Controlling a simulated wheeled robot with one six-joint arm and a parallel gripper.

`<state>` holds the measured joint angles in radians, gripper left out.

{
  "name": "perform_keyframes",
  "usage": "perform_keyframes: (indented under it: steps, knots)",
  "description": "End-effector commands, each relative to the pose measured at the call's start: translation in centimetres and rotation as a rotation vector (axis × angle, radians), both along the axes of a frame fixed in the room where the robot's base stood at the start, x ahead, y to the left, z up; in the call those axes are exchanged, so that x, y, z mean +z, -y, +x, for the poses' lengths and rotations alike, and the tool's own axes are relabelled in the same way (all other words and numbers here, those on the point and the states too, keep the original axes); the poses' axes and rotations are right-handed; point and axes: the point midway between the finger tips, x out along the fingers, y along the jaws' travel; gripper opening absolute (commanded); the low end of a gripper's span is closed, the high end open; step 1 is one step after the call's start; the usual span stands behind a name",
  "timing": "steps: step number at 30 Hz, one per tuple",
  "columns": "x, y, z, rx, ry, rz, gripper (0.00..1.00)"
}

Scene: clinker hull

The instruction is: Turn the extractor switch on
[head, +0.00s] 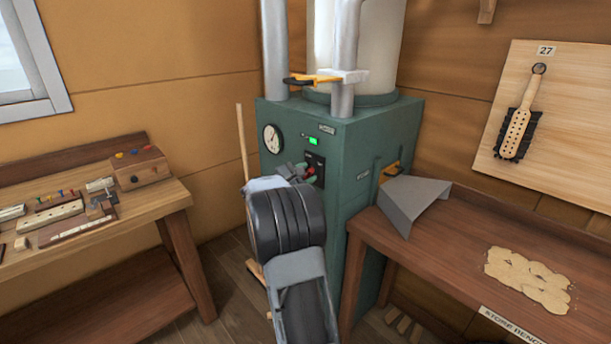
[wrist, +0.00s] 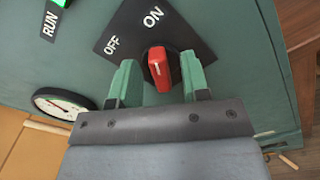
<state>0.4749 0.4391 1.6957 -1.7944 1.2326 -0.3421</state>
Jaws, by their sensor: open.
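The extractor switch is a red knob (wrist: 161,70) on a black plate marked OFF and ON, on the front of a green cabinet (head: 340,210). In the wrist view the knob's upper end points towards the ON label. A green lamp beside the RUN label (wrist: 48,24) is lit; the lamp also shows in the head view (head: 313,141). My gripper (wrist: 159,80) is open, with one green finger on each side of the knob and a gap to each. In the head view my gripper (head: 298,172) is at the switch and partly hides it.
A round gauge (head: 272,139) is left of the switch. A workbench (head: 165,205) with tools stands at left. The store bench (head: 440,240) at right carries a grey scoop-like piece (head: 412,200) and a sawdust patch (head: 525,280). A broom-like stick (head: 241,140) leans left of the cabinet.

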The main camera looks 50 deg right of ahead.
Motion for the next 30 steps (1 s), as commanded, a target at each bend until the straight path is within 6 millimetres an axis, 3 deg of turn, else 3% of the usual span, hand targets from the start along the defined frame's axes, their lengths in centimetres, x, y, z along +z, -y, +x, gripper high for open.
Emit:
perform_keyframes:
  steps: [8, 21, 30]
  knots:
    - [0.0, -0.9, 0.1, 0.003, 0.0, -0.001, 0.43]
    - [0.0, -9.2, 0.7, 0.004, 0.0, -0.001, 0.43]
    - [0.0, -13.0, 1.0, 0.001, 0.0, 0.0, 0.43]
